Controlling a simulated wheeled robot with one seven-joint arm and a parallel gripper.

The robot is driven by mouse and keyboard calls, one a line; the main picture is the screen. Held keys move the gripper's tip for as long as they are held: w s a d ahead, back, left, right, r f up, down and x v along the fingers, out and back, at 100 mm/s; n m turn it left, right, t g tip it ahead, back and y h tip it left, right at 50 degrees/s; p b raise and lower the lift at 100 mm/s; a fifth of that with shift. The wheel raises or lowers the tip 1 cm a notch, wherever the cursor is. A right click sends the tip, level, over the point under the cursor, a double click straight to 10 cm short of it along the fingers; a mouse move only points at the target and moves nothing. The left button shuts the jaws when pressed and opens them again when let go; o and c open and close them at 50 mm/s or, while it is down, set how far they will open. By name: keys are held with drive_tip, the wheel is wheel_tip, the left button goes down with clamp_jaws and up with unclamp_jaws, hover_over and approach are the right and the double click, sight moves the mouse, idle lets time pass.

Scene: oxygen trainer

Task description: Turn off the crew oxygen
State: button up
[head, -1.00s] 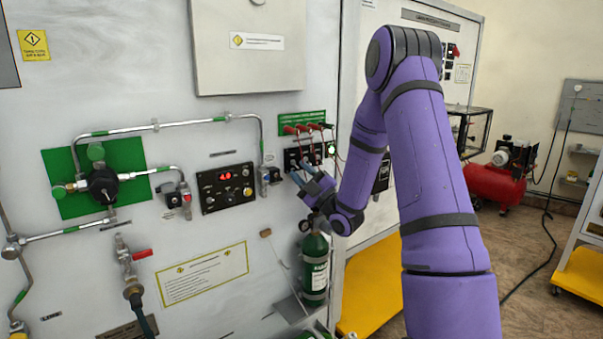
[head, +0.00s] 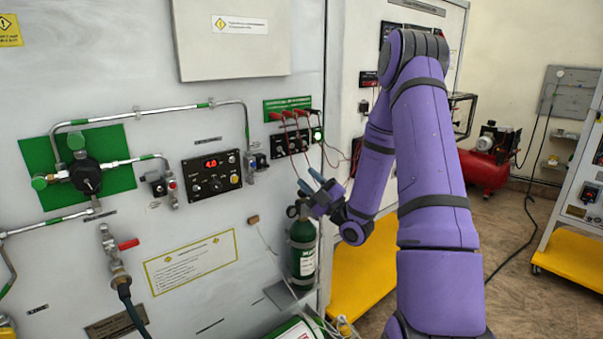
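The oxygen trainer is a grey upright panel. A black control box (head: 212,174) with a lit red display, knobs and buttons is mounted mid-panel. A black block (head: 290,145) with several red-topped leads and a green light sits to its right, under a green label. A green cylinder (head: 303,258) stands upright below that block. My gripper (head: 309,181) appears open and empty, its fingertips below the block and just above the cylinder's top in the picture. Whether it touches anything cannot be told. The cylinder's top is partly behind the gripper. Which control is the crew oxygen cannot be read.
A black regulator (head: 86,178) on a green plate joins pipes at the left. A red-handled valve (head: 115,248) with a hose is below it. Loose leads hang near my gripper. A yellow base (head: 362,268) lies behind my arm. Open floor and a red compressor (head: 484,166) are right.

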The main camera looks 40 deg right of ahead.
drive_tip(key=shift+v, duration=1.1)
